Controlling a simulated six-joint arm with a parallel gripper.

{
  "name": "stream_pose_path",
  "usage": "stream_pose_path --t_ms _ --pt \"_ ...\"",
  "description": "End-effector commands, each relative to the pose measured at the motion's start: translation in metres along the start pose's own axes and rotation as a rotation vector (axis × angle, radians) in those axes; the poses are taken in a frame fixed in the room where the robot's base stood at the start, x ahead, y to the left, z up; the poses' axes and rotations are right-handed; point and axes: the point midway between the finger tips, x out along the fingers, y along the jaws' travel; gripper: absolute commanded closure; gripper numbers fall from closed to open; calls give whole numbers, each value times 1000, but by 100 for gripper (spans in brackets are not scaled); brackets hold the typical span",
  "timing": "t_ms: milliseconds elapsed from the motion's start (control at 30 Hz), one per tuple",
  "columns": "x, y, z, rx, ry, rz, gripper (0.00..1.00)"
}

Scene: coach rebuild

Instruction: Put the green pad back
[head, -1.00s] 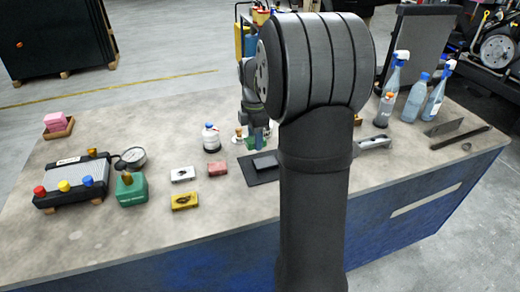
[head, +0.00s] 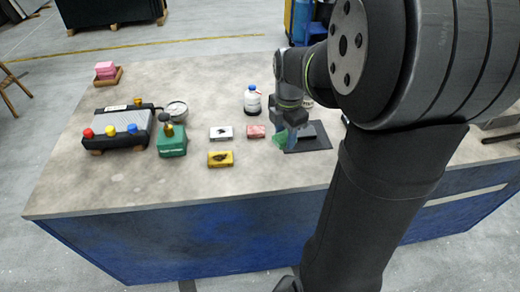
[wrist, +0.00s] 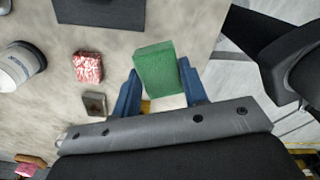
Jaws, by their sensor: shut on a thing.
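My gripper (wrist: 160,88) is shut on the green pad (wrist: 158,68), with a blue finger on each side of it in the wrist view. In the head view the pad (head: 281,138) shows as a small green patch under my gripper (head: 288,133), by the left edge of a dark mat (head: 318,147). The pad appears to be held above the table; its exact height is hard to tell. A dark grey block (head: 307,131) lies on the mat. My arm covers much of the right side of the head view.
A red-and-white pad (head: 256,131), white pad (head: 221,133) and yellow pad (head: 220,159) lie left of the mat. A white bottle (head: 252,102) stands behind. A green can (head: 172,143), gauge (head: 177,110) and button box (head: 118,133) stand farther left. Pink blocks sit in a wooden tray (head: 118,78).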

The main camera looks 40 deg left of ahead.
Motion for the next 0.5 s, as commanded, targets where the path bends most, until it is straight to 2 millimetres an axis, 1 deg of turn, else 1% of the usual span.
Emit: stream_pose_path --t_ms 33,100,200,300,500 --pt "8 10 -9 -6 1 -3 82" --pt "18 22 -19 -5 1 -4 82" --pt "30 37 -32 -4 1 -3 82" --pt "38 49 -41 -2 0 -1 82" --pt "47 55 -46 2 0 -1 82"
